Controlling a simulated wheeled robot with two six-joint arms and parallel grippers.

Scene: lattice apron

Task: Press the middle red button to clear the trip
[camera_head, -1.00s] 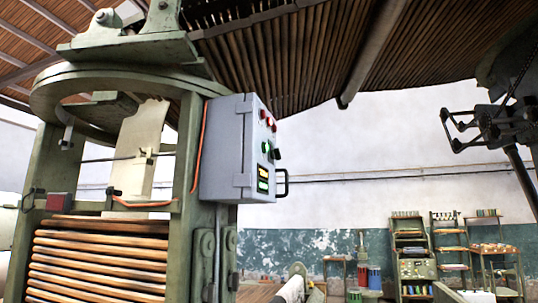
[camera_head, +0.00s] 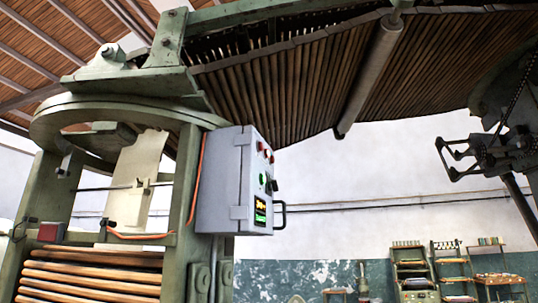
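A grey control box (camera_head: 222,180) is mounted on the right side of a green machine frame. Its narrow front face is seen at a steep angle and faces right. Small red buttons (camera_head: 261,146) sit near the top of that face. They are tiny and overlap, so I cannot tell which is the middle one. Below them are a green button (camera_head: 262,179) and a dark knob (camera_head: 274,186). A small display (camera_head: 260,207) glows yellow above and green below.
A black handle (camera_head: 282,213) sticks out at the box's lower right. An orange cable (camera_head: 198,170) runs down beside the box. Dark chain-hung machinery (camera_head: 480,150) is at the far right. Shelves (camera_head: 412,270) stand by the back wall. The space right of the box looks clear.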

